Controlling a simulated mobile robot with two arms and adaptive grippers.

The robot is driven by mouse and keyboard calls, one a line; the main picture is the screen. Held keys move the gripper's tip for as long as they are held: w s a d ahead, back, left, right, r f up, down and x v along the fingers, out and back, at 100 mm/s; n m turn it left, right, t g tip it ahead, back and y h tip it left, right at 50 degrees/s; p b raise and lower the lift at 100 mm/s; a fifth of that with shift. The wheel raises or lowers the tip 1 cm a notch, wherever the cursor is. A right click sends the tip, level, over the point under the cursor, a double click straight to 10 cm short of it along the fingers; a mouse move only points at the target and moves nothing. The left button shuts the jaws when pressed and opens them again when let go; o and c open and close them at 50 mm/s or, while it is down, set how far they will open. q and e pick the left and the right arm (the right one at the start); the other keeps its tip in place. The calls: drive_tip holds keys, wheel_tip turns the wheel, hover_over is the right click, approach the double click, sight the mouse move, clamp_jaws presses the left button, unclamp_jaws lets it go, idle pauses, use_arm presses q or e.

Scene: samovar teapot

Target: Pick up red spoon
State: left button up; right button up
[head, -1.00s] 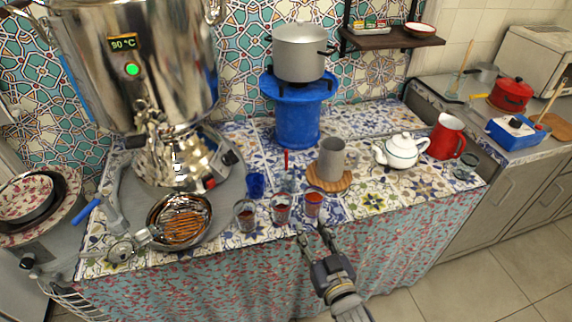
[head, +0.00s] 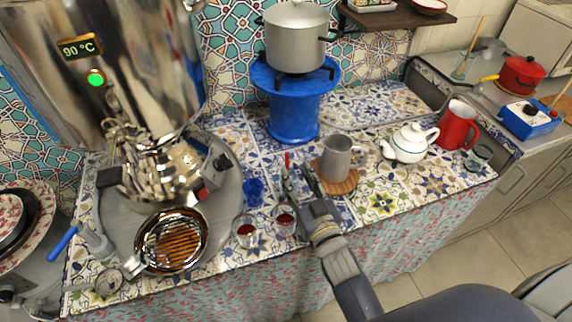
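The red spoon (head: 287,160) stands upright, only its thin red handle showing, among the small glasses on the tiled counter. Its lower part is hidden by my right gripper. My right gripper (head: 299,178) reaches over the counter from the lower right. Its fingers are apart and point toward the back, with the tips just below and beside the spoon's handle. I cannot tell whether they touch it. My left gripper is not in view.
Glasses with dark red contents (head: 246,231) (head: 284,221) stand before the gripper; a blue cup (head: 254,191) is to its left. A grey mug (head: 338,158) on a wooden coaster (head: 339,186) is close on the right. The large samovar (head: 150,60) is left; a white teapot (head: 408,143) is right.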

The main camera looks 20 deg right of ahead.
sight(288, 158)
drive_tip(key=shift+w, duration=1)
drive_tip(key=shift+w+a, duration=0.1)
drive_tip(key=shift+w, duration=0.25)
drive_tip(key=w+p, duration=0.1)
drive_tip(key=w, duration=0.3)
drive_tip(key=shift+w, duration=0.4)
drive_tip(key=shift+w+a, duration=0.1)
drive_tip(key=shift+w, duration=0.1)
drive_tip(key=shift+s, duration=0.1)
drive_tip(key=shift+c, duration=1.1)
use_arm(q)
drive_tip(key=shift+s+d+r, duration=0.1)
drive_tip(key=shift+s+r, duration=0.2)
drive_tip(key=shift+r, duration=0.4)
use_arm(e)
clamp_jaws()
